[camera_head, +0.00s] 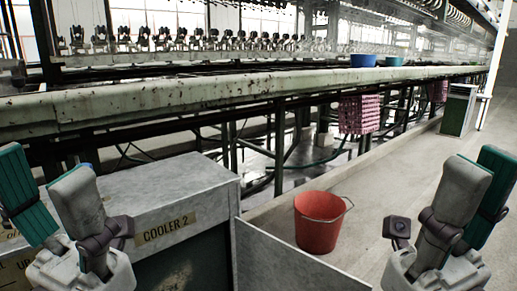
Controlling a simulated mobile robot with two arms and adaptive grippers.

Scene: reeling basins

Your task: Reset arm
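My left gripper (48,170) shows at the lower left, pointing up, with one grey finger and one teal finger standing apart. It is open and empty, in front of a grey metal cabinet. My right gripper (482,165) shows at the lower right, also pointing up. Its teal finger is partly hidden behind the grey one, and the two look spread, with nothing between them. Neither gripper touches anything. The forearms behind them are cut off by the lower edge of the picture.
A cabinet (160,187) marked COOLER 2 stands at the lower left. A red bucket (317,234) stands right of centre. A long reeling bench (150,101) runs across behind, bearing a blue basin (363,60). A pink crate (360,114) sits below it.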

